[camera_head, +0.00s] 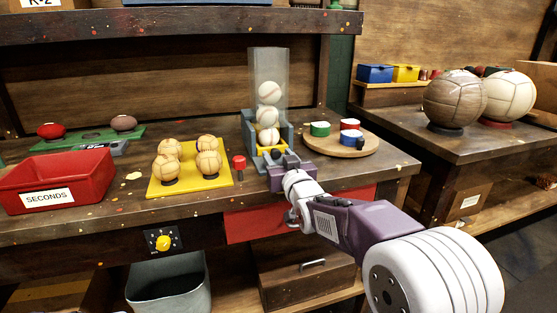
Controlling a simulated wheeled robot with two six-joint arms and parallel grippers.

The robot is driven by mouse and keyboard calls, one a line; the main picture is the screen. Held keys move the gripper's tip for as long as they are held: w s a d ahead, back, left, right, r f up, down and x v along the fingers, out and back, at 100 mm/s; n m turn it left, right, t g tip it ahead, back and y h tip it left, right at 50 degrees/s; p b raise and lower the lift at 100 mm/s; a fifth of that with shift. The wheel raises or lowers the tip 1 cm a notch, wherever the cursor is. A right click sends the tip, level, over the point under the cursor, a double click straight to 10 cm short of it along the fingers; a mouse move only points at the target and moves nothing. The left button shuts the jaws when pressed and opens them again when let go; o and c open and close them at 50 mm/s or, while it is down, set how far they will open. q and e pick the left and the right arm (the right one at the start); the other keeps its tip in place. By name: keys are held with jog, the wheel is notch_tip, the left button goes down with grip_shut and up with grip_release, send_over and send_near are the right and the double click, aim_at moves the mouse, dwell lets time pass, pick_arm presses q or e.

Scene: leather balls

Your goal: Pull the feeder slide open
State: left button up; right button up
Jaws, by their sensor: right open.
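The feeder (247,133) is a grey-blue housing on the bench with a clear upright tube (268,66). Several white stitched balls (269,92) are stacked in the tube. A yellow part (262,149), seemingly the slide, shows low at the feeder's front. My right gripper (279,159) is at the front foot of the feeder, open, right at the yellow part. Its fingers and wrist hide much of the slide, so I cannot tell whether they touch it. My left gripper is out of view.
A yellow mat (191,187) with several tan balls and a red knob (239,163) lie left of the feeder. A red SECONDS bin (85,180) is farther left. A round wooden tray (341,147) with coloured tins stands close on the right. A grey bucket (183,297) is below.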

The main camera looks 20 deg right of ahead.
grip_shut()
dwell(1.4)
